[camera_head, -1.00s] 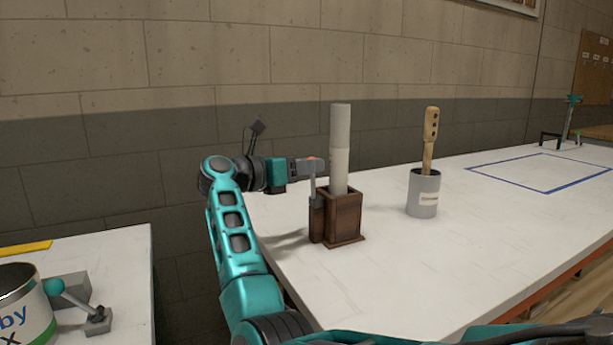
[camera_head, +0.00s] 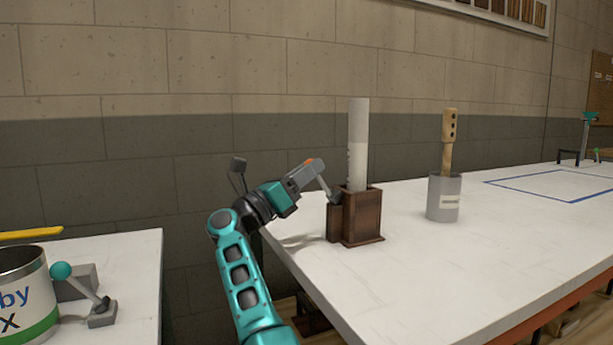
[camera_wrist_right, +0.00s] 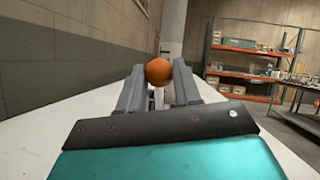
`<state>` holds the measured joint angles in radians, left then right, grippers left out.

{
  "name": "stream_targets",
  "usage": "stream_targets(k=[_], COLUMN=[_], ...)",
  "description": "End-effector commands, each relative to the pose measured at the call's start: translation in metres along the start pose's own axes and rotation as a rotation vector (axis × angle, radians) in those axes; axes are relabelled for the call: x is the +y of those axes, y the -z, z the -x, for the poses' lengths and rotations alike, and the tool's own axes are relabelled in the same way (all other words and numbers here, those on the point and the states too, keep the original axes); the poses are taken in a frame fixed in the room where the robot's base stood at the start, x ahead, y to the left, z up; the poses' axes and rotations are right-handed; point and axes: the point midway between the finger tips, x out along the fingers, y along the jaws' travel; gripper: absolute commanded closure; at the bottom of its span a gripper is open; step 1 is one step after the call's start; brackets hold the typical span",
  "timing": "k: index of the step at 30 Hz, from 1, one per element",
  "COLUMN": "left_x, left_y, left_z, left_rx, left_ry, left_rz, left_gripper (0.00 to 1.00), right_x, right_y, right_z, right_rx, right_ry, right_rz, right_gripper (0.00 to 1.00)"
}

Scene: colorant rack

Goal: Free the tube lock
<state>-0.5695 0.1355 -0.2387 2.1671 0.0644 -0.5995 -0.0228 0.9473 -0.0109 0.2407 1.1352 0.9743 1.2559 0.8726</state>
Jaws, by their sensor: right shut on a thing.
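A pale grey tube (camera_head: 358,140) stands upright in a brown wooden block (camera_head: 362,215). A grey lever (camera_head: 326,188) rises from the small brown housing on the block's left side and leans to the left, away from the tube. My right gripper (camera_head: 312,168) is shut on the lever's orange ball knob, which also shows between the fingers in the right wrist view as an orange ball (camera_wrist_right: 158,71). In the head view the fingers hide most of the knob. My left gripper is not in view.
A grey cup (camera_head: 443,207) holding a wooden-handled tool (camera_head: 449,140) stands right of the block on the white table (camera_head: 420,270). A blue-taped rectangle (camera_head: 560,183) is farther right. A second table at left holds a can (camera_head: 22,295) and a teal-knobbed lever (camera_head: 61,270).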

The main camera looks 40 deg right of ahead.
Motion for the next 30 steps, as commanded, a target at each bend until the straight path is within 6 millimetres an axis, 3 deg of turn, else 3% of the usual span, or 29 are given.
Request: stream_targets(k=[10,11,18,26,30], left_x=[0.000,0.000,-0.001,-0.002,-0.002], left_y=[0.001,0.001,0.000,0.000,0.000], left_z=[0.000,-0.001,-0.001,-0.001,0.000], left_rx=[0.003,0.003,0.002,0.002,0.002], left_ry=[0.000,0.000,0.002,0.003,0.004], left_rz=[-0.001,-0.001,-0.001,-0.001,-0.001], left_gripper=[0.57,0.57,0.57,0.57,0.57], right_x=[0.000,0.000,0.000,0.000,0.001], right_y=[0.000,0.000,0.000,0.000,0.000], right_z=[0.001,0.001,0.000,0.001,0.013], right_rx=[-0.002,-0.002,-0.001,-0.001,-0.001], right_ry=[-0.001,-0.001,-0.001,-0.001,-0.003], right_rz=[0.001,0.001,0.000,0.000,0.001], right_gripper=[1.00,0.65,0.42,0.42,0.42])
